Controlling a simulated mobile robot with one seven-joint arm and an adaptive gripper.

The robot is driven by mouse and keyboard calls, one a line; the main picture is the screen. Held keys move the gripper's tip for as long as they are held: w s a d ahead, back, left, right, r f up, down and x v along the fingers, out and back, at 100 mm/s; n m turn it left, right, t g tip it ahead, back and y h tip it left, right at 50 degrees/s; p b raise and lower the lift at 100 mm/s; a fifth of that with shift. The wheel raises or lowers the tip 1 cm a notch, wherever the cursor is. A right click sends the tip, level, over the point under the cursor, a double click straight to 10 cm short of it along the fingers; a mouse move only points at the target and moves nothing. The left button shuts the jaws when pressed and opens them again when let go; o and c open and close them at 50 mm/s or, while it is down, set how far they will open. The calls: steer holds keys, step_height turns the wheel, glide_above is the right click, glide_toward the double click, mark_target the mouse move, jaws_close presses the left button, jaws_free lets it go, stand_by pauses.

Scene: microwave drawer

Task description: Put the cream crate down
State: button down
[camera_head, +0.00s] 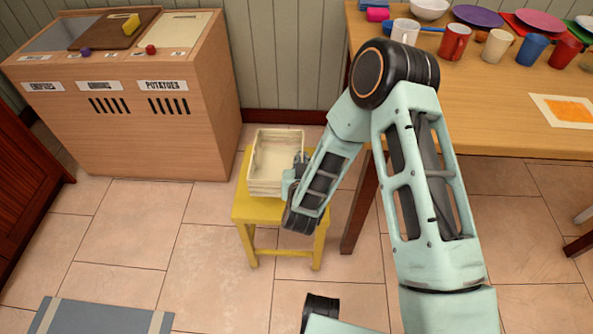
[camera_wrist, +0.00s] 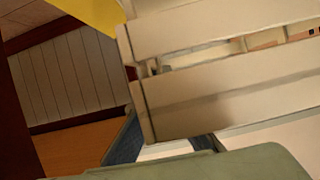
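The cream crate (camera_head: 277,163) is a slatted box, open at the top and looking empty, over the seat of a yellow stool (camera_head: 262,212) in the head view. It looks level; I cannot tell whether it rests fully on the seat. My gripper (camera_head: 296,174) is at the crate's right wall. In the wrist view the crate's slats (camera_wrist: 230,95) fill the right side, very near. Parts of my gripper's fingers (camera_wrist: 165,143) show below the slats, with the tips hidden behind them. Whether they grip the wall is unclear.
A wooden table (camera_head: 480,105) with cups (camera_head: 455,42), bowls and plates is at the right, close to the stool. A grey mat (camera_head: 105,317) lies at the front left. The tiled floor left of the stool is clear.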

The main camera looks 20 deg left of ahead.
mark_target(278, 162)
steer(key=shift+a+f, duration=0.7)
steer(key=shift+f, duration=0.15)
steer(key=f, duration=0.1)
steer(key=f+b, duration=0.1)
steer(key=f, duration=0.1)
steer(key=shift+w+a+f, duration=0.1)
steer(key=shift+a+f, duration=0.05)
steer(key=shift+a, duration=0.05)
steer(key=c, duration=2.6)
jaws_free()
steer(key=shift+f+b, duration=0.2)
steer(key=shift+b, duration=0.25)
steer(key=o, duration=0.4)
steer(key=shift+o, duration=0.2)
